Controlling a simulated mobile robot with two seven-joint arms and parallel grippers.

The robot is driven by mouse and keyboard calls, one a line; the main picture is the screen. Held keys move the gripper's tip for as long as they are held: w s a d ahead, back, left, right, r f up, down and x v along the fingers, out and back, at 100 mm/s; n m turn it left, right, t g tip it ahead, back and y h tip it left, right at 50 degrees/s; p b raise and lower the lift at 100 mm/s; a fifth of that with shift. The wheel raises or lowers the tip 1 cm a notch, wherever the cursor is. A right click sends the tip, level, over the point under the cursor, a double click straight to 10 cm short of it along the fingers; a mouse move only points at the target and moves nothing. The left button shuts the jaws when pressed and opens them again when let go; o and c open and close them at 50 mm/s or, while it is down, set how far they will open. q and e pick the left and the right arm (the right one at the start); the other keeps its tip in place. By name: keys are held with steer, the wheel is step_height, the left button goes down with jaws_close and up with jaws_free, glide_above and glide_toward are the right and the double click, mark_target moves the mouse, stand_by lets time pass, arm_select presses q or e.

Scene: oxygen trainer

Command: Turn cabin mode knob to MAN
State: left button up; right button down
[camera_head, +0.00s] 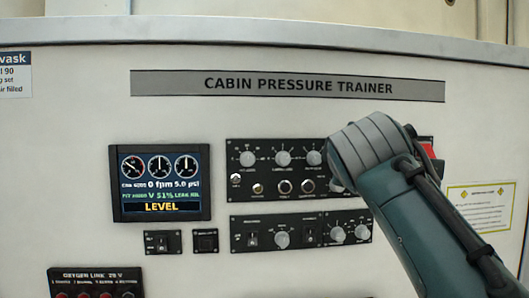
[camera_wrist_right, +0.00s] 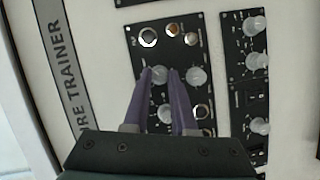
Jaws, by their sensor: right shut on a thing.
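The trainer's upper black control panel (camera_head: 270,172) carries pale round knobs, a toggle and small round fittings. My right arm covers its right part in the head view, and my right gripper is hidden there. In the right wrist view my right gripper (camera_wrist_right: 161,73) has its two purple fingers on either side of a pale knob (camera_wrist_right: 159,75) on a black panel, shut on it. The labels are too small to read, so I cannot tell which knob is the cabin mode knob or where it points. My left gripper is not in view.
A lower black panel (camera_head: 300,232) with more knobs sits below. A display (camera_head: 160,183) at the left reads LEVEL. Other knobs (camera_wrist_right: 196,76) stand close beside my right fingers. A red part (camera_head: 429,150) shows behind my arm.

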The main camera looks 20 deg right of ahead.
stand_by(0.5)
steer(key=c, duration=0.7)
jaws_free()
steer(key=shift+c, duration=0.2)
steer(key=b+v, duration=0.5)
steer(key=v, duration=0.5)
